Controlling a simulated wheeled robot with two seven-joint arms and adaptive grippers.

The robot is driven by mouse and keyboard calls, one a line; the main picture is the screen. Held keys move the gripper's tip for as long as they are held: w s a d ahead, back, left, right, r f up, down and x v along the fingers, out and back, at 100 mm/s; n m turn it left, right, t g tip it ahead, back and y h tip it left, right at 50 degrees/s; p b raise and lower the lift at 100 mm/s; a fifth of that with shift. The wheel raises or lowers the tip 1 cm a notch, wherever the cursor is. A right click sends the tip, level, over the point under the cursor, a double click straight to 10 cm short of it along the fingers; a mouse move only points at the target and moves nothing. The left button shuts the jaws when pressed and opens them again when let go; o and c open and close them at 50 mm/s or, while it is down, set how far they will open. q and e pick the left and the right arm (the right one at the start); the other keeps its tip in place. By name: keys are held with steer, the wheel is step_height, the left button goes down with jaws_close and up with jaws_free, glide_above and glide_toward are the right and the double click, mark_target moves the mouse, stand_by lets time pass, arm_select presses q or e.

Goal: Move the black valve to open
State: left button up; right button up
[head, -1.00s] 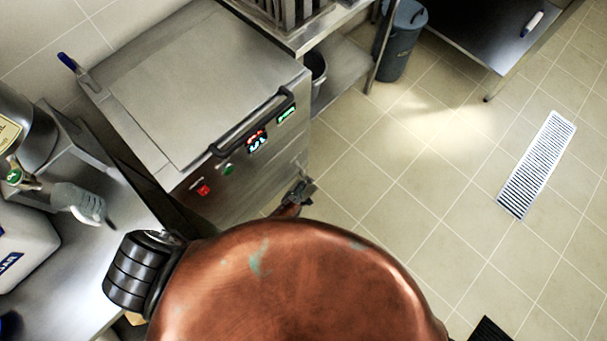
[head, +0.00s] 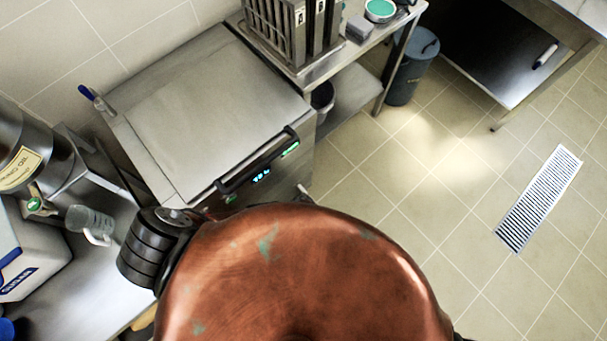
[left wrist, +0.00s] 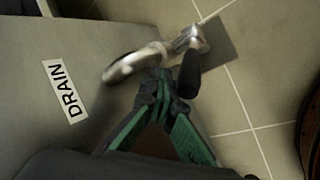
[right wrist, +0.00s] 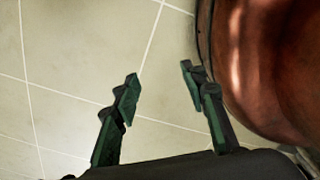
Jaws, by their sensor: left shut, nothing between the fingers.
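In the left wrist view, a metal drain valve (left wrist: 160,57) juts out from a steel panel beside a DRAIN label (left wrist: 65,91). Its black handle (left wrist: 188,76) hangs at the right of the pipe. My left gripper (left wrist: 158,82) is shut and empty, its tips just below the pipe and close to the left of the handle; whether they touch it I cannot tell. In the head view the black handle cannot be made out, and my own body hides most of the left gripper. My right gripper (right wrist: 160,74) is open and empty above the floor.
A steel appliance (head: 215,105) with a front bar handle stands ahead. A side counter (head: 85,285) holds a glass mug (head: 86,222). A shelf table (head: 345,65) and grey bin (head: 411,70) stand behind. The tiled floor at the right, with a drain grate (head: 538,200), is clear.

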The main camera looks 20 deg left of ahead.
arm_select(q)
steer(key=shift+o, duration=0.8)
steer(key=shift+h, duration=0.4)
steer(key=s+d, duration=0.2)
steer(key=d, duration=0.1)
steer(key=shift+s+d+f, duration=0.15)
steer(key=shift+s+f, duration=0.05)
steer(key=shift+f, duration=0.2)
steer(key=shift+o, duration=0.7)
steer(key=shift+s+d+f, duration=0.1)
steer(key=shift+s+f, duration=0.05)
steer(key=shift+s, duration=0.1)
steer(key=shift+o, duration=1)
steer(key=a, duration=0.1)
steer(key=w+a, duration=0.1)
steer(key=a, duration=0.1)
steer(key=shift+w+r+y, duration=0.25)
steer(key=shift+w+y, duration=0.05)
steer(key=shift+o, duration=0.4)
steer(key=shift+r, duration=0.15)
steer(key=a+p+v, duration=0.1)
steer(key=p+v, duration=0.7)
steer(key=shift+w+r+p, duration=0.2)
steer(key=shift+r+p, duration=0.1)
steer(key=shift+r, duration=0.25)
arm_select(e)
step_height(320, 180, up, 8)
steer(key=shift+d+r, duration=0.15)
steer(key=shift+r, duration=0.05)
